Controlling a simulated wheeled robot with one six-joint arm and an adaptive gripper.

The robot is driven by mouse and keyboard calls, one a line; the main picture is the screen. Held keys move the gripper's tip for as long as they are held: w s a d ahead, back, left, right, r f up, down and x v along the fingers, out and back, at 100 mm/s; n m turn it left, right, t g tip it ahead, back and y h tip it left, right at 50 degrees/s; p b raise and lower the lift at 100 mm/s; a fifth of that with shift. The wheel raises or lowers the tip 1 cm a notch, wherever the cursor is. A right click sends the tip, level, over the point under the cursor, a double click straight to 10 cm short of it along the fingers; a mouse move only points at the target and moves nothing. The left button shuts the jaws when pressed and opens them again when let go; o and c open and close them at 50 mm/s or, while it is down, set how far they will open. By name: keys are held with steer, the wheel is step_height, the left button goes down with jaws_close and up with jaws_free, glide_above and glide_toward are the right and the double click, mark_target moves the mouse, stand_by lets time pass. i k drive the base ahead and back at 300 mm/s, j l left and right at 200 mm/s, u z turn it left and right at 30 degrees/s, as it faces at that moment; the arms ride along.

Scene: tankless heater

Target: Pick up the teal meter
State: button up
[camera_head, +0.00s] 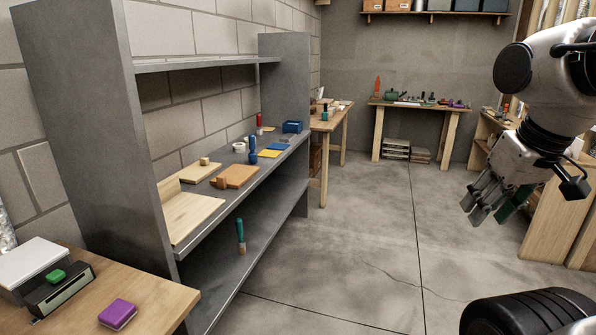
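I cannot make out a teal meter with certainty. A teal-handled tool (240,231), looking like a brush, stands upright on the lower level of the grey shelf. A small teal item (325,112) is on the wooden table by the wall, too small to name. My gripper (486,208) hangs at the right, fingers pointing down, in the air above the floor. A dark green piece (510,204) shows by its fingers; I cannot tell whether it is held or behind them.
A grey metal shelf (70,110) with wooden boards and small items stands at left. A wooden bench (150,299) at front left bears a purple block (118,313) and a black box with a green top piece (56,277). A back workbench (420,107) holds tools. The middle floor is clear.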

mark_target(325, 114)
steer(key=i+l+z, duration=0.35)
steer(key=i, duration=0.5)
steer(key=i+z, duration=0.3)
steer(key=i, duration=2.85)
steer(key=i+u, duration=0.2)
steer(key=i, duration=0.3)
steer(key=i+l+u, duration=0.25)
steer(key=i, duration=0.25)
steer(key=i+l+u, duration=0.2)
steer(key=i, duration=0.3)
steer(key=i+l+u, duration=0.25)
steer(key=i+j, duration=0.15)
steer(key=j, duration=0.15)
steer(key=i+j+u, duration=0.1)
steer(key=j, duration=0.25)
steer(key=i+j, duration=0.25)
steer(key=j+u, duration=0.05)
